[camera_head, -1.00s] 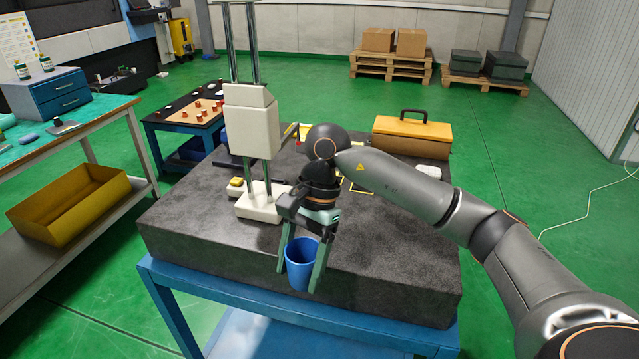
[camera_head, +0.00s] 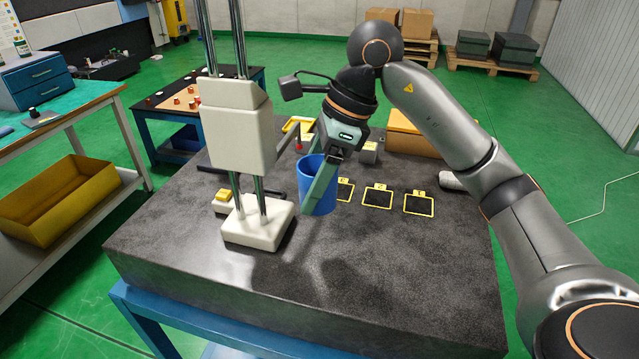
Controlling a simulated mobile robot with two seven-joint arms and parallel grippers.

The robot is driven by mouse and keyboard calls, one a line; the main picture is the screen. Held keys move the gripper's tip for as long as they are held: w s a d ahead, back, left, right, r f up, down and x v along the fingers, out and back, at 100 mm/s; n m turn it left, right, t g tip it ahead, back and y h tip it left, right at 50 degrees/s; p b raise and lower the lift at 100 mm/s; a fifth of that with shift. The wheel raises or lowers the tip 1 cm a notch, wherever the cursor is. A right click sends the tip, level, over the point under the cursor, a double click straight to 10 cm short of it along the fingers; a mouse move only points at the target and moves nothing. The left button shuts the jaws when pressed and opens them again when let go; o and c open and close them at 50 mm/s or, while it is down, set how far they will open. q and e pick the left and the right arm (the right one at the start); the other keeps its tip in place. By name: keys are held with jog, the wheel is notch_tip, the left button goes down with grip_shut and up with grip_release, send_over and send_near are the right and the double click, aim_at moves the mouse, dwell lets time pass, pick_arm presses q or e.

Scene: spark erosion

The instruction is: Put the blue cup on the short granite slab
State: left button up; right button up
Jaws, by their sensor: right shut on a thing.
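The blue cup (camera_head: 327,197) is held upright, or nearly so, in my right gripper (camera_head: 318,203), above the slab. One green-grey finger crosses the cup's front; the other is mostly hidden. A gap between the cup and the slab seems to show, but its height is hard to judge. The dark granite slab (camera_head: 350,285) lies on a blue stand below. It is the only granite slab I make out, and I cannot tell whether it is the short one. My left gripper is not in view.
A cream column stand (camera_head: 237,130) rises just left of the cup. Yellow-outlined squares (camera_head: 377,197) lie right of it, with a yellow-orange toolbox (camera_head: 412,137) and a white roll (camera_head: 453,181) behind. The slab's front part is clear. A workbench with a yellow bin (camera_head: 60,205) stands left.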

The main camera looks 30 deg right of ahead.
notch_tip(320, 180, down, 5)
jog(key=shift+s+f, duration=0.1)
jog(key=shift+s, duration=0.05)
notch_tip(320, 180, down, 3)
jog(key=shift+f+b, duration=0.15)
jog(key=shift+b, duration=0.25)
jog(key=shift+f, duration=0.4)
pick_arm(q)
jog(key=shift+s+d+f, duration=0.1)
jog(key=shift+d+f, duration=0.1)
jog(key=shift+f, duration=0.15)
pick_arm(e)
jog(key=shift+f, duration=0.1)
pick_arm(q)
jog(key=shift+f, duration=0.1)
pick_arm(e)
jog(key=shift+f, duration=0.1)
jog(key=shift+f, duration=0.15)
jog(key=o, duration=1.3)
jog(key=shift+o, duration=0.2)
